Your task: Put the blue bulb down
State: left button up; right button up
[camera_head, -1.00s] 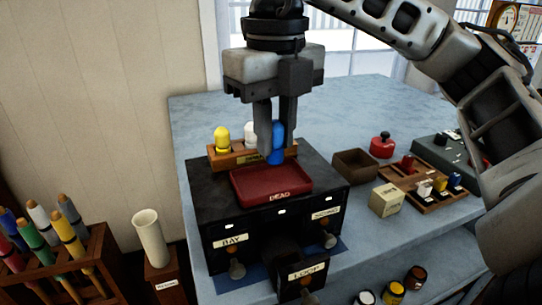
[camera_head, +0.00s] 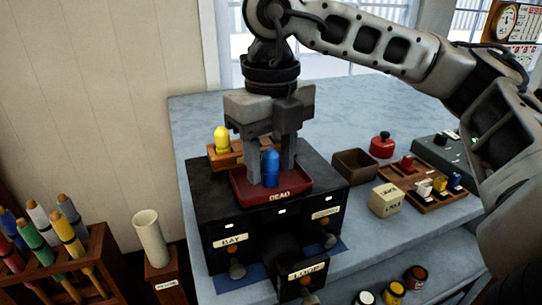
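The blue bulb (camera_head: 270,169) stands upright in the red tray (camera_head: 240,192) marked DEAD, on top of the black lever frame (camera_head: 205,208). My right gripper (camera_head: 269,160) is over the tray with its fingers spread. One finger is on each side of the bulb, with a visible gap at the left; the gap at the right is small and hard to judge. My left gripper is not in view.
A yellow bulb (camera_head: 222,140) stands in a wooden rack (camera_head: 222,158) behind the tray, partly hidden by my gripper. Flag sticks stand at left.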

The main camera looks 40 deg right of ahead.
aim_at(271, 149)
jog(key=shift+r, duration=0.1)
notch_tip(271, 149, up, 12)
jog(key=p, duration=0.2)
jog(key=shift+r, duration=0.15)
dwell(0.7)
